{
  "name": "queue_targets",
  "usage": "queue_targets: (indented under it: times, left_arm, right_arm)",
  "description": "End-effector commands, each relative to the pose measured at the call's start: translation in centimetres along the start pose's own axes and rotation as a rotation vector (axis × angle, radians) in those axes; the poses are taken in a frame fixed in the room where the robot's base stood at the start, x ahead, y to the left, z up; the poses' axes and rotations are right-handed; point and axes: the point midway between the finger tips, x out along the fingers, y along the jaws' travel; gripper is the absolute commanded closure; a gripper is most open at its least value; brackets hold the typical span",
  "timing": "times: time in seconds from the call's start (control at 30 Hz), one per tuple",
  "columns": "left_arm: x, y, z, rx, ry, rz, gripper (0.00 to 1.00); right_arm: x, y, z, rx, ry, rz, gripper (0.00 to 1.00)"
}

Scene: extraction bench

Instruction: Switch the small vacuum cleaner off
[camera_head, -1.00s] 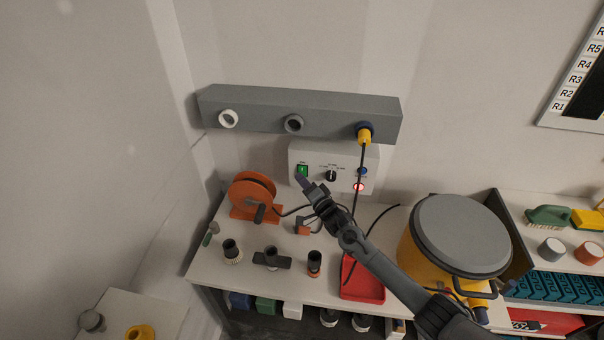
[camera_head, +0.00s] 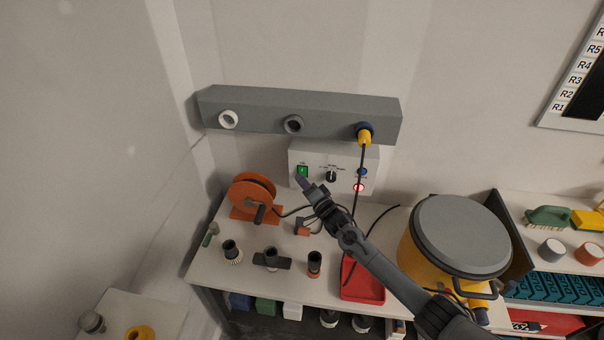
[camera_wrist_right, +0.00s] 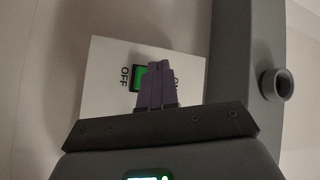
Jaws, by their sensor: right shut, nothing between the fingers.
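The white control box (camera_head: 316,155) stands at the back of the bench below the grey bar. A green switch (camera_head: 302,170) is on the left of its front, with a black dial (camera_head: 330,176) beside it. In the right wrist view the green switch (camera_wrist_right: 139,80) lies beside the word OFF, partly hidden behind the fingers. My right gripper (camera_head: 300,178) is shut and empty, its purple fingertips at the switch; I cannot tell whether they touch it. In the right wrist view the fingers (camera_wrist_right: 156,76) are together. The yellow vacuum drum (camera_head: 418,252) with a grey lid stands at the right. My left gripper is not in view.
The grey bar (camera_head: 260,104) with ports runs above the box. A black cable hangs from its yellow plug (camera_head: 365,136) across the box. An orange reel (camera_head: 252,192), several dark fittings and a red tray (camera_head: 362,285) are on the bench. A red light (camera_head: 359,188) glows.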

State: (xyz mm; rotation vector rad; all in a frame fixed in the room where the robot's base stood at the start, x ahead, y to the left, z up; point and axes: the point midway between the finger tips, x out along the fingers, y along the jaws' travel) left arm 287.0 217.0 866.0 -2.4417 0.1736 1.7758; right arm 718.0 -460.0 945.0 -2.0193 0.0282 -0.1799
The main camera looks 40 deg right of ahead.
Motion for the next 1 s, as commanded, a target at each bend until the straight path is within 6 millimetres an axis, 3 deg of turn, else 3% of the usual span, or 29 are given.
queue_targets:
  times: [1.0]
  left_arm:
    - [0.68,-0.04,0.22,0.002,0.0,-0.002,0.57]
  right_arm:
    - [0.52,0.47,-0.35,0.001,0.001,0.0,1.0]
